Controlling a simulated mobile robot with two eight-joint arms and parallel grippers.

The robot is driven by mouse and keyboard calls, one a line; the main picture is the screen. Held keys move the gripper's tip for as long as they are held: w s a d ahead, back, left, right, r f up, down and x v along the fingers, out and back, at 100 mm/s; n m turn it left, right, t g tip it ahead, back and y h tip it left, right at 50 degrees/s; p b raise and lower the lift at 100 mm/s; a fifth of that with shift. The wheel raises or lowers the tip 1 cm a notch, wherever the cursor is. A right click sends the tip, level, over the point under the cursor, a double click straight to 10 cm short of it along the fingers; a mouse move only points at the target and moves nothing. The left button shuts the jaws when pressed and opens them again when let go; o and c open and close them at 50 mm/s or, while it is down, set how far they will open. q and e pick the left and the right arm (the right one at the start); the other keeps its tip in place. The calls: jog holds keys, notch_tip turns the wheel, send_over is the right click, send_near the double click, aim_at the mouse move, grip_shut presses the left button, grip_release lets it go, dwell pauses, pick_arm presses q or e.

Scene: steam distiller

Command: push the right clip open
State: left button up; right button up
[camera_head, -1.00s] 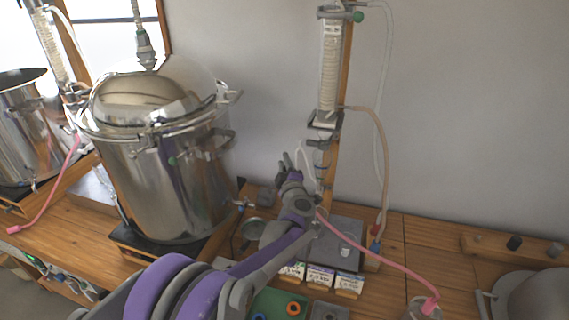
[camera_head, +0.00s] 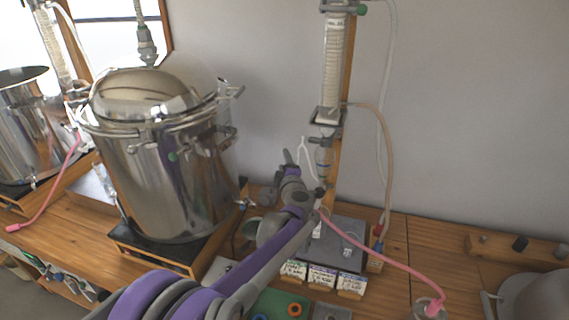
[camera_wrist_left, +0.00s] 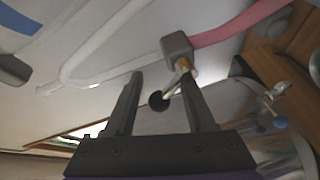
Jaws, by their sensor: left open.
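The steel pot (camera_head: 185,190) with its domed lid (camera_head: 140,92) stands left of centre in the head view. A metal clip (camera_head: 228,92) sticks out at the right of the lid rim; I cannot tell surely whether it is latched. My left gripper (camera_head: 287,157) is right of the pot and apart from that clip, close to the lower end of the glass column. In the left wrist view its open jaws (camera_wrist_left: 165,95) are on either side of a small lever with a black ball end (camera_wrist_left: 158,101), below a grey block (camera_wrist_left: 177,47). I cannot tell whether they touch.
The glass column (camera_head: 331,70) stands on a wooden post behind my gripper. A pink hose (camera_head: 385,262) runs right to a jar (camera_head: 428,307). Small labelled boxes (camera_head: 321,278) sit in front. The wall behind is bare.

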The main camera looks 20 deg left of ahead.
pick_arm(q)
jog(key=b+v, duration=0.1)
jog(key=v, duration=1)
jog(key=shift+b, duration=0.3)
jog(key=shift+w, duration=0.1)
jog(key=s+d+r+m+t+h, duration=0.2)
jog(key=s+d+m+h, duration=0.45)
jog(key=m, duration=0.35)
jog(key=s+d+f+m+g+h, duration=0.3)
jog(key=s+f+m+h, duration=0.25)
jog(key=s, duration=0.25)
jog(key=s+a+f+m+g+y, duration=0.2)
jog(key=s+a+f+g, duration=0.1)
jog(key=s+f, duration=0.5)
jog(key=s+a+f+m+g+y, duration=0.2)
jog(key=s+a+f+m+g, duration=0.1)
jog(key=s+f, duration=0.5)
jog(key=s+a+g, duration=0.1)
jog(key=s+g, duration=0.1)
jog(key=s, duration=0.1)
jog(key=shift+s, duration=0.15)
